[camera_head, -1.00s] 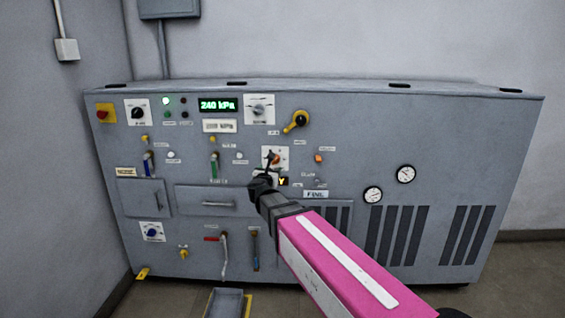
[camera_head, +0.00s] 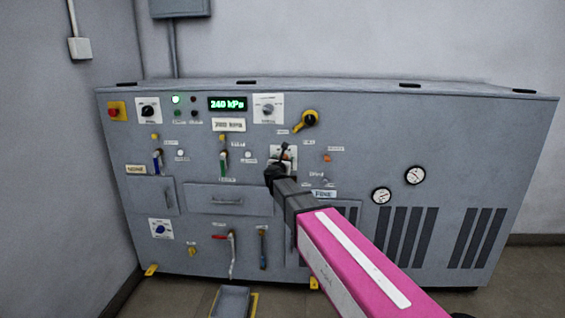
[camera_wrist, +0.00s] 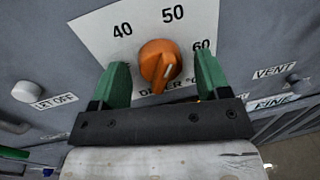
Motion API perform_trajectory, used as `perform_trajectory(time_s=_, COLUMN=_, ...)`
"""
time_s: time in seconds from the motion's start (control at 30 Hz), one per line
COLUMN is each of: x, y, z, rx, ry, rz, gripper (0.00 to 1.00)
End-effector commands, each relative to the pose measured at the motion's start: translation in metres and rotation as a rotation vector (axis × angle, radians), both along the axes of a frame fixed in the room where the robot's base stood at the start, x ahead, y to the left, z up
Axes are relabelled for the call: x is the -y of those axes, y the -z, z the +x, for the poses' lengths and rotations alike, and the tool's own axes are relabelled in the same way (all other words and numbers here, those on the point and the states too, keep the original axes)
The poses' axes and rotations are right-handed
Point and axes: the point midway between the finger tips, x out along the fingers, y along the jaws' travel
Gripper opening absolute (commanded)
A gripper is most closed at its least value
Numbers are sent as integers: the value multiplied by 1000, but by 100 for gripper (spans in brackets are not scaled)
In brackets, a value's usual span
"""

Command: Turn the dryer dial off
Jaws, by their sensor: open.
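The dryer dial (camera_wrist: 156,58) is an orange knob on a white plate (camera_wrist: 105,35) marked 40, 50 and 60, with a partly hidden label below. A pale pointer line shows on the knob's lower right; I cannot tell its exact setting. My gripper (camera_wrist: 163,75) is open, its green fingers left and right of the knob in the wrist view, with a gap on each side. I cannot tell how deep the fingers reach around it. In the head view my gripper (camera_head: 283,153) is in front of the dial and hides most of it.
A grey panel cabinet (camera_head: 330,225) carries several other controls. A yellow-and-black rotary handle (camera_head: 305,120) is above the dial. A small orange control (camera_head: 327,158) is to its right. In the wrist view, a white button (camera_wrist: 27,91) is left and a vent knob (camera_wrist: 299,83) right.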

Motion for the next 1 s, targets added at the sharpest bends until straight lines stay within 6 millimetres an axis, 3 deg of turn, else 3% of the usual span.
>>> perform_trajectory(time_s=0.03, x=0, y=0, z=0, rx=0, ry=0, rz=0, gripper=70)
perform_trajectory(time_s=0.07, x=0, y=0, z=0, rx=0, ry=0, rz=0, gripper=63)
perform_trajectory(time_s=0.2, x=0, y=0, z=0, rx=0, ry=0, rz=0, gripper=20)
perform_trajectory(time_s=0.63, x=0, y=1, z=0, rx=-3, ry=1, rz=-63, gripper=20)
perform_trajectory(time_s=1.0, x=0, y=2, z=0, rx=-12, ry=1, rz=-346, gripper=20)
